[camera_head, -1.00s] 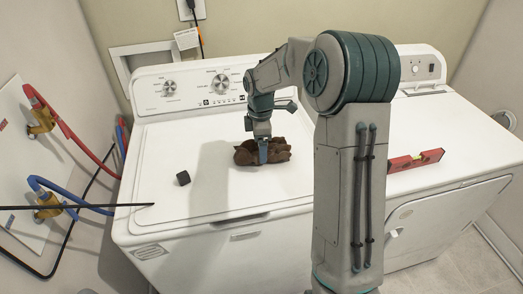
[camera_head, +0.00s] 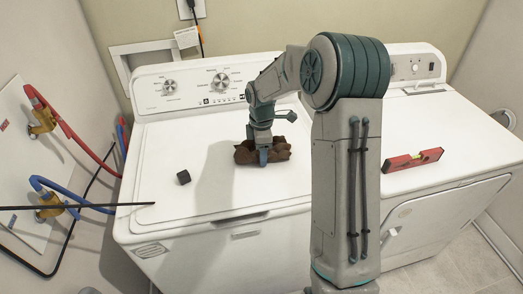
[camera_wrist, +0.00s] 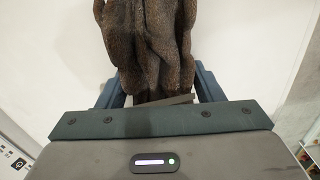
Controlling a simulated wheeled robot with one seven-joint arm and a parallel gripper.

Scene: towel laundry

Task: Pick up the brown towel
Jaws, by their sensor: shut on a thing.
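The brown towel (camera_head: 245,154) lies crumpled on the white lid of the left machine, right of the lid's middle. My gripper (camera_head: 264,158) points down onto it and is shut on the towel, low at the lid. In the wrist view the towel (camera_wrist: 148,45) is bunched between the blue-grey fingers (camera_wrist: 155,92) and hangs together in folds. The fingertips are hidden by the cloth and the gripper body.
A red spirit level (camera_head: 413,160) lies on the right machine (camera_head: 460,140). Red and blue hoses (camera_head: 70,130) run along the left wall. The lid around the towel is mostly clear.

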